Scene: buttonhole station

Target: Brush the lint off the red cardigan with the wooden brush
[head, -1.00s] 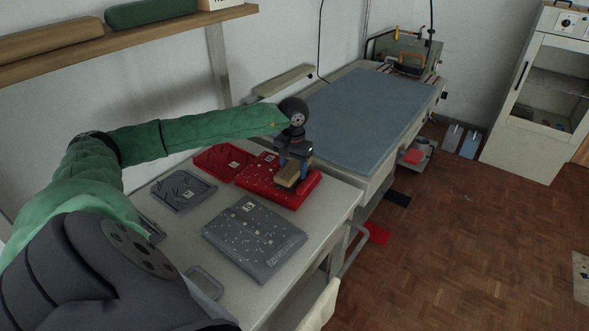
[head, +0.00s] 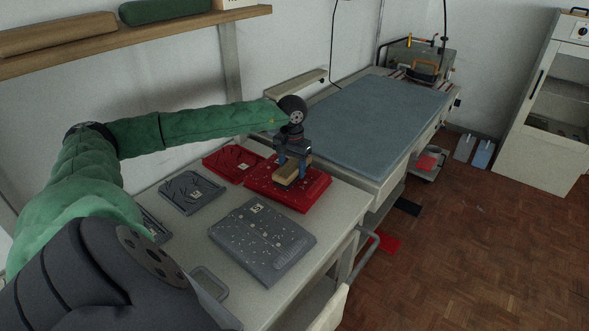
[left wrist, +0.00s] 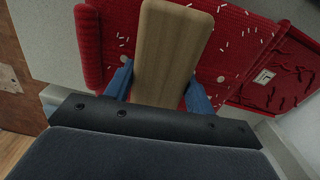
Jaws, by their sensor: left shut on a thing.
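The red cardigan (head: 310,194) lies folded in a flat block on the near table. Its red knit (left wrist: 242,42) fills the top of the left wrist view, with several pale lint bits scattered on it. My left gripper (head: 292,170) is shut on the wooden brush (head: 288,173), a tan block held over the cardigan. The brush (left wrist: 165,50) stands between the blue fingers in the left wrist view. Its underside is hidden, so I cannot tell whether it touches the knit. My right gripper is not in view.
A grey folded piece with pale specks (head: 262,246) lies in front of the cardigan. A blue-grey mat (head: 365,120) covers the clear table behind.

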